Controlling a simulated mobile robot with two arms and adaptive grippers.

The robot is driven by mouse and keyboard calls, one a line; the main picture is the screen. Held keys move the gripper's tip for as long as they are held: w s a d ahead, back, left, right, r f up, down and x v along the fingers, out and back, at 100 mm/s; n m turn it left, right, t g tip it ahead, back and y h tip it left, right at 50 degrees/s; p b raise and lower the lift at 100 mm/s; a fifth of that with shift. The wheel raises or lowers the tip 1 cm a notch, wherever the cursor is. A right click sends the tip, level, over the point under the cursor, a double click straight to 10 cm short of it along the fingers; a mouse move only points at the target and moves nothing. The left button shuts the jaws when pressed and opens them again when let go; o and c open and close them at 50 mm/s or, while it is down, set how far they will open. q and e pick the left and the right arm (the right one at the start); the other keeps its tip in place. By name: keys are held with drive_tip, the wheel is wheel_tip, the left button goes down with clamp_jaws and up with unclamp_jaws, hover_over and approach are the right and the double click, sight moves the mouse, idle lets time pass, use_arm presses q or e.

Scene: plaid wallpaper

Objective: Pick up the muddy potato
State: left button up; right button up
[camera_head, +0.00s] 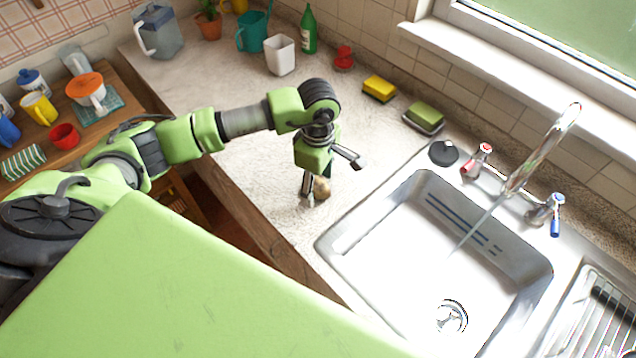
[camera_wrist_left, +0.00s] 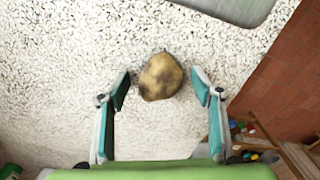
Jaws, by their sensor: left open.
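The muddy potato (camera_wrist_left: 161,77) is a brownish-yellow lump with dark smears. It lies on the pale speckled counter, left of the sink; in the head view (camera_head: 322,188) it shows partly behind my gripper. My left gripper (camera_head: 332,178) is over it, pointing down. In the left wrist view the open fingers (camera_wrist_left: 161,92) stand on either side of the potato, with gaps on both sides. The potato is a little beyond the fingertips in that view. My right gripper is not in view.
The sink (camera_head: 400,260) is right of the potato, with water running from the tap (camera_head: 545,150). A yellow sponge (camera_head: 379,89) and a green soap bar (camera_head: 425,115) lie at the back. The wooden counter edge (camera_head: 235,205) is close on the left. Counter behind the gripper is clear.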

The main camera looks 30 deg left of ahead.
use_arm(q)
drive_tip(key=c, duration=1.3)
drive_tip(key=shift+o, duration=0.2)
drive_tip(key=shift+r, duration=0.15)
